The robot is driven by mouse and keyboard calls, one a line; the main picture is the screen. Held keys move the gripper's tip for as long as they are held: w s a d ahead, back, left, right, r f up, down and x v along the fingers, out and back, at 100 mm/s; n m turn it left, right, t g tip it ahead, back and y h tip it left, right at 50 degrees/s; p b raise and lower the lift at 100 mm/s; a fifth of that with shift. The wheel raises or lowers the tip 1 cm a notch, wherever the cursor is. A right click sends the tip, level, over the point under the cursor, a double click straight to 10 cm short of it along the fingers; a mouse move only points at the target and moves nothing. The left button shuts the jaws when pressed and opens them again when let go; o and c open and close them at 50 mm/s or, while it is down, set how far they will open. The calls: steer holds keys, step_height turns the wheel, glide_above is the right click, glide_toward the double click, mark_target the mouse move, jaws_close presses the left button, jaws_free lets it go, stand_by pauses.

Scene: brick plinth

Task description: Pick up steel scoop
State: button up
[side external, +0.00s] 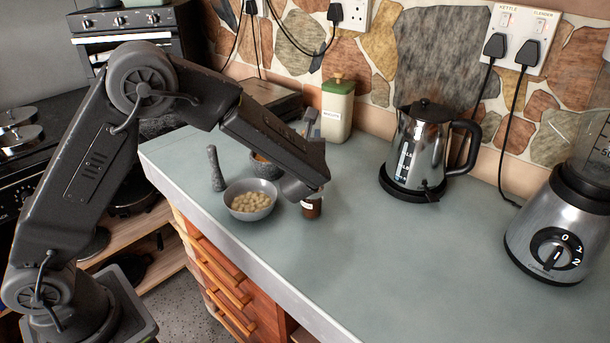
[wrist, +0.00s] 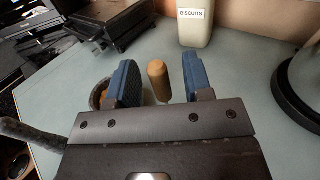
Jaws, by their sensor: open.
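I cannot make out a steel scoop for certain in either view. In the wrist view my gripper (wrist: 160,78) is open, its two blue fingers apart. A rounded, tan, wood-like piece (wrist: 158,80) shows between the fingers, with a gap on each side; what it belongs to is hidden. In the side view my gripper (side external: 303,187) is low over the counter, by a grey bowl of pale round pieces (side external: 250,213) and a small brown jar with a white label (side external: 312,207). My forearm and wrist hide part of this spot.
A dark mortar (side external: 265,171) and an upright grey pestle (side external: 216,170) stand left of my gripper. A biscuits canister (side external: 337,112) is behind. A steel kettle (side external: 418,150) and a blender (side external: 557,225) stand to the right. The front middle of the counter (side external: 400,270) is clear.

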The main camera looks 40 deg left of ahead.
jaws_close()
stand_by(0.4)
steer(key=shift+r, duration=0.1)
